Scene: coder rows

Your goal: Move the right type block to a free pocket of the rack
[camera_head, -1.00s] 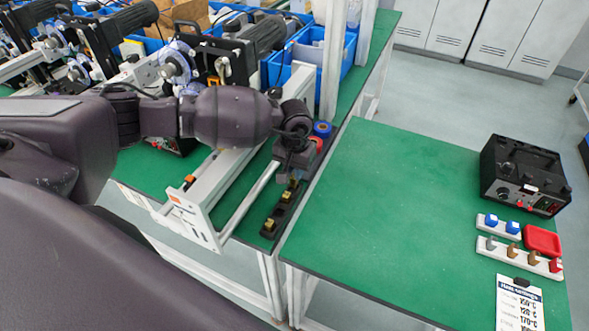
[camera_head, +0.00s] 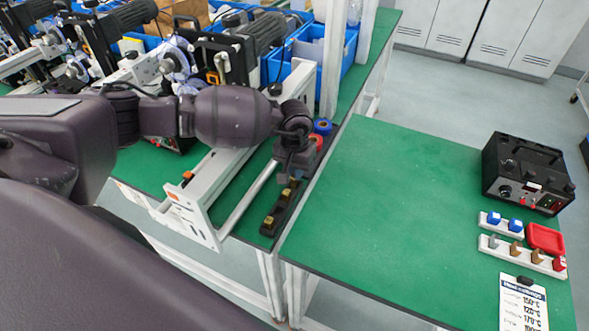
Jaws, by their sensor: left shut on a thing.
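My left gripper (camera_head: 292,173) points down over the far end of a narrow black rack (camera_head: 277,214) on the left green table. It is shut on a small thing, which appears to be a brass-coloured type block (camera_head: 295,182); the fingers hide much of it. I cannot tell whether this block is seated or lifted. Other brass-coloured blocks sit along the rack, one near its front end (camera_head: 268,221). The rack's far end is hidden behind the gripper. My right gripper is not in view.
A pale rail machine (camera_head: 196,212) stands just left of the rack. Blue and red rolls (camera_head: 323,127) lie behind the gripper. The right table (camera_head: 400,220) is mostly clear, with a black box (camera_head: 525,172), white holders with coloured knobs (camera_head: 518,254), a red tray (camera_head: 545,238) and a settings sheet (camera_head: 523,303).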

